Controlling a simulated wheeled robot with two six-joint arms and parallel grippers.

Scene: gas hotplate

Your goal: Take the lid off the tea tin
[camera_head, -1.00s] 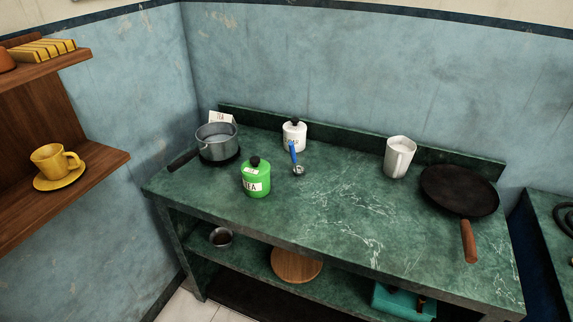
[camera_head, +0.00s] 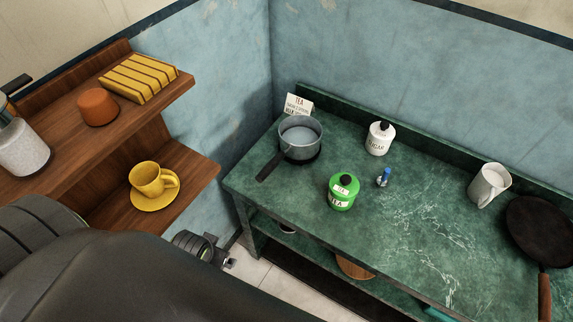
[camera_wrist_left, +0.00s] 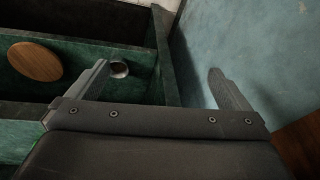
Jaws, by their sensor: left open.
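The green tea tin (camera_head: 342,194) stands upright on the green marble counter, near its front left edge. Its lid (camera_head: 345,181), with a black knob, sits on top of it. My left gripper (camera_head: 226,264) is at the lower left in the head view, in front of the counter and lower than its top, well apart from the tin. In the left wrist view my left gripper (camera_wrist_left: 162,82) is open with nothing between its fingers. My right gripper is in neither view.
A wooden shelf (camera_head: 196,181) with a yellow cup (camera_head: 150,179) is at left. A wooden disc (camera_wrist_left: 34,61) lies on the counter's lower shelf.

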